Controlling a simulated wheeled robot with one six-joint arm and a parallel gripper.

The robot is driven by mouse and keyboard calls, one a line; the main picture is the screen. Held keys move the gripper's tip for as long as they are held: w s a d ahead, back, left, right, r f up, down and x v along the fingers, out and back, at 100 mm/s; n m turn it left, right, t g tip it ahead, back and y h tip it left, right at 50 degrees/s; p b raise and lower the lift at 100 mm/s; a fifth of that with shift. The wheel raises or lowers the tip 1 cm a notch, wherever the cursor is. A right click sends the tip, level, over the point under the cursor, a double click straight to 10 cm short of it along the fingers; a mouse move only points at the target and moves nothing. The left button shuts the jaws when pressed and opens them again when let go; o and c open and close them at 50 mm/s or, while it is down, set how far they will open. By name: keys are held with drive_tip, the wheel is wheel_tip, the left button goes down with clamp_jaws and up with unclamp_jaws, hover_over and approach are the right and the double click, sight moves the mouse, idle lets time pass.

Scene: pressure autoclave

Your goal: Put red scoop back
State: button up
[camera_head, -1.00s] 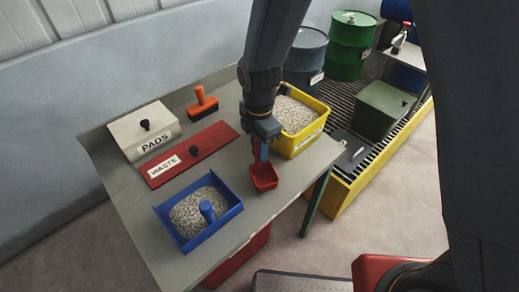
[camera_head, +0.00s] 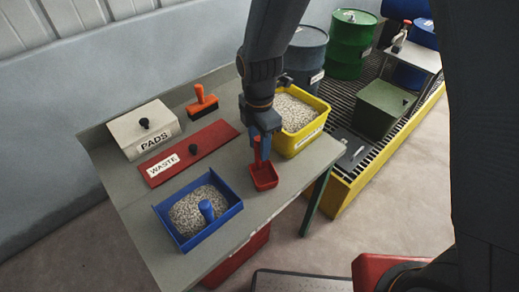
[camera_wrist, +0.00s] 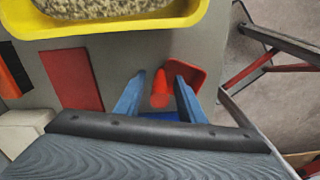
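The red scoop (camera_head: 264,176) rests on the grey table near its right edge, its handle sticking up. In the wrist view the red scoop (camera_wrist: 184,86) shows its handle between my finger tips and its bowl partly behind the right finger. My gripper (camera_head: 264,140) is above the scoop, fingers at the handle's upper part. In the wrist view my gripper (camera_wrist: 160,92) is open, with a visible gap on each side of the handle.
A yellow bin of granules (camera_head: 320,133) stands close behind the scoop. A blue bin (camera_head: 232,213) with granules and a blue scoop is at the front. A red WASTE lid (camera_head: 215,146), PADS box (camera_head: 160,118) and orange brush (camera_head: 204,98) lie left.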

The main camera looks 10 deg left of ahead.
wheel_tip(320, 180, up, 10)
drive_tip(key=shift+r+b, duration=0.15)
drive_tip(key=shift+b, duration=0.95)
drive_tip(key=s+d+f+m, duration=0.1)
drive_tip(key=s+d+m, duration=0.2)
drive_tip(key=d+m, duration=0.9)
drive_tip(key=s+d+f+m+t, duration=0.1)
drive_tip(key=s+d+f+m, duration=0.1)
drive_tip(key=d+m, duration=1.1)
drive_tip(key=shift+s+d+f+m, duration=0.25)
drive_tip(key=shift+s+d, duration=0.25)
drive_tip(key=shift+s, duration=0.3)
